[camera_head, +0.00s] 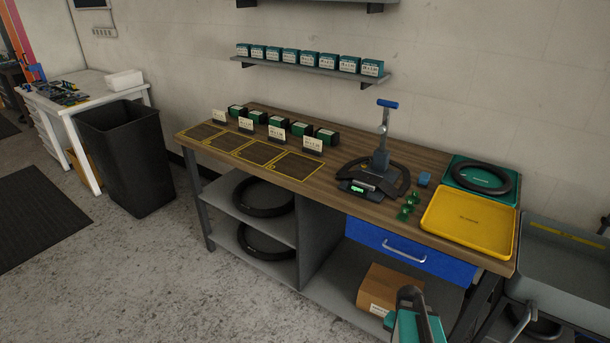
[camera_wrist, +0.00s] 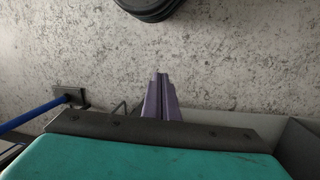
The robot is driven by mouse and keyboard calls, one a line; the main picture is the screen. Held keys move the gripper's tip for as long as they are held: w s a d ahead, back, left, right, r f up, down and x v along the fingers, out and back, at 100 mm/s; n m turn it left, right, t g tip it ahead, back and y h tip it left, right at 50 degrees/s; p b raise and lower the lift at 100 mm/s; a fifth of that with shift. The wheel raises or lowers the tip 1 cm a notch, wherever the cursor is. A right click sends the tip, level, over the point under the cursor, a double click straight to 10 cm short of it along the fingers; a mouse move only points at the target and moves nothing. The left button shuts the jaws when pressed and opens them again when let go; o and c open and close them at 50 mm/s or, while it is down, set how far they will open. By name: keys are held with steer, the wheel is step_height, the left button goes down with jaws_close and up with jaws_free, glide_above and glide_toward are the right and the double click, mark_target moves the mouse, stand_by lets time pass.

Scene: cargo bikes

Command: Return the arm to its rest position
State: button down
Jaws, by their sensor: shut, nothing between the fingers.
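My gripper (camera_wrist: 160,80) shows in the wrist view, centre. Its two slim purple-grey fingers are together with nothing between them. They point over a speckled grey floor (camera_wrist: 225,60) and no object touches them there. The teal and dark housing at the bottom of that view looks like my own. In the head view a teal and dark grey part of my arm stands at the bottom edge, in front of the workbench (camera_head: 420,158). My fingers cannot be made out in the head view.
A yellow tray (camera_head: 468,222), a black tyre on a green tray (camera_head: 450,182) and a clamp stand (camera_head: 381,145) are on the bench. A cardboard box (camera_head: 380,289) sits on its lower shelf. A grey bin (camera_head: 560,262) stands at right.

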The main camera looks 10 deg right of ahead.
steer(key=s+a+f+n+g, duration=0.1)
steer(key=s+a+f+n, duration=0.2)
steer(key=a, duration=0.4)
steer(key=s+a+f+n+g, duration=0.1)
steer(key=s+a+f+n, duration=0.2)
steer(key=s+a, duration=0.3)
steer(key=s+a+f+n+g, duration=0.1)
steer(key=s+a+f+n, duration=0.2)
steer(key=a, duration=0.6)
steer(key=shift+s+n, duration=0.7)
steer(key=shift+s, duration=0.45)
steer(key=shift+d, duration=0.1)
steer(key=shift+d, duration=0.1)
